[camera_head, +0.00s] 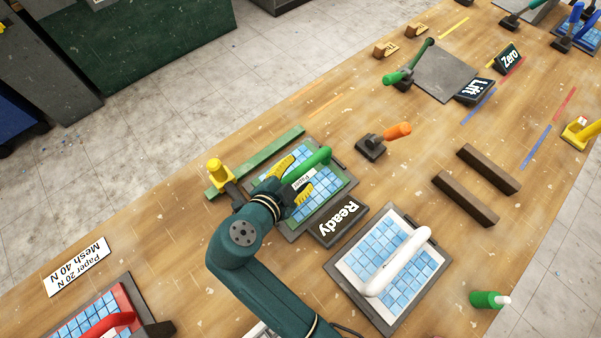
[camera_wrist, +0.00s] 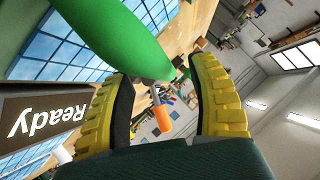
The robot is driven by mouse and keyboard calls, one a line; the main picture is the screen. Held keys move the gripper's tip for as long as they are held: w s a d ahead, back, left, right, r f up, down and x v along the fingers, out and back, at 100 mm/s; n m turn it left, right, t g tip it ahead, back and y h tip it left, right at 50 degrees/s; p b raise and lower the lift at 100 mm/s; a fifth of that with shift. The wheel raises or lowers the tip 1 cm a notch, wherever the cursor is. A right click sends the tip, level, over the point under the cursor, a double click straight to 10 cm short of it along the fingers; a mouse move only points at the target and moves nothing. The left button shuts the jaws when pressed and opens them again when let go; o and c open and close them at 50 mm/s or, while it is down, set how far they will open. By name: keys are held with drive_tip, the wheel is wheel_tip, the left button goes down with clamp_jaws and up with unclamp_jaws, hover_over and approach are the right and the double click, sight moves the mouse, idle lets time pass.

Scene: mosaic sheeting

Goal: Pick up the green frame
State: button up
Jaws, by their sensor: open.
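The green frame (camera_head: 319,158) shows in the head view as a green-edged sheet of blue tiles with a thick green bar handle across it. It lies on a dark tray behind the "Ready" sign. My gripper (camera_head: 302,172) is over the frame, its yellow fingers open on either side of the handle. In the wrist view the green handle (camera_wrist: 115,32) runs from the upper left toward the gap between my spread fingertips (camera_wrist: 165,70). Contact between fingers and handle cannot be told. A small label and my gripper hide part of the tiles.
The "Ready" sign (camera_head: 339,224) stands close in front of the frame. A white-handled frame (camera_head: 402,262) lies to the right, a red one (camera_head: 110,325) at lower left. A yellow-handled tool (camera_head: 215,170) and an orange-handled tool (camera_head: 397,131) stand nearby.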

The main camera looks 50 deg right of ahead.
drive_tip(key=x, duration=0.2)
drive_tip(key=shift+d+f, duration=0.2)
drive_tip(key=shift+d, duration=0.15)
drive_tip(key=shift+c, duration=0.2)
drive_tip(key=shift+a, duration=0.1)
clamp_jaws()
